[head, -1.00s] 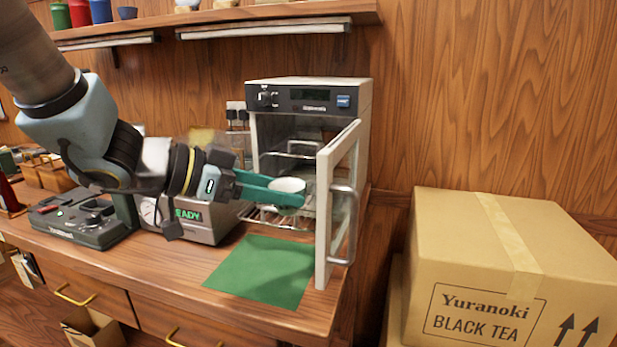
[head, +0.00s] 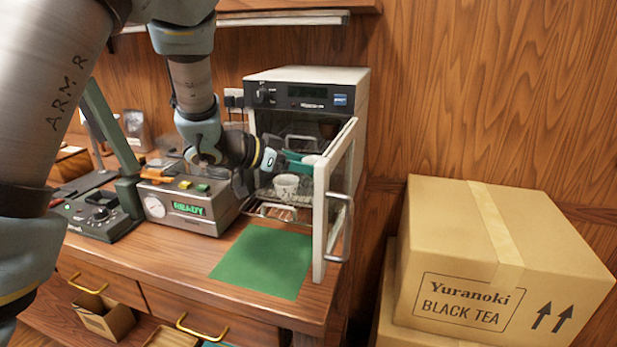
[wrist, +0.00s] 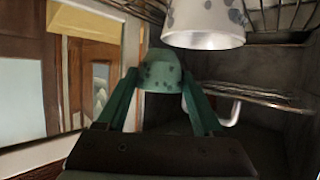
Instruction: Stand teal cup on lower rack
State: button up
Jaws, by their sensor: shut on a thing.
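My gripper (head: 300,159) reaches into the open cabinet (head: 306,75), with its green fingers shut on the teal cup (wrist: 161,74). In the wrist view the cup is speckled and sits between the two fingertips. In the head view only a little of the held cup (head: 311,160) shows beside the door edge. A white speckled cup (head: 287,187) stands on the lower rack (head: 284,212), below my gripper. It also shows close to the held cup in the wrist view (wrist: 203,22). I cannot tell the held cup's height above the lower rack.
The cabinet door (head: 322,220) stands open on the right, close to the held cup. An upper rack (head: 303,140) is inside the cabinet. A READY machine (head: 188,210) stands to the left. The green mat (head: 262,262) in front is clear. Boxes (head: 500,270) stand at right.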

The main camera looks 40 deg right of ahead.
aim_at(307, 178)
notch_tip(307, 178, down, 3)
jog(key=shift+f+p, duration=0.2)
jog(key=shift+p, duration=0.15)
jog(key=shift+w+d+f, duration=0.1)
jog(key=shift+f, duration=0.45)
jog(key=shift+f, duration=0.15)
jog(key=o, duration=1.4)
jog(key=shift+c, duration=0.2)
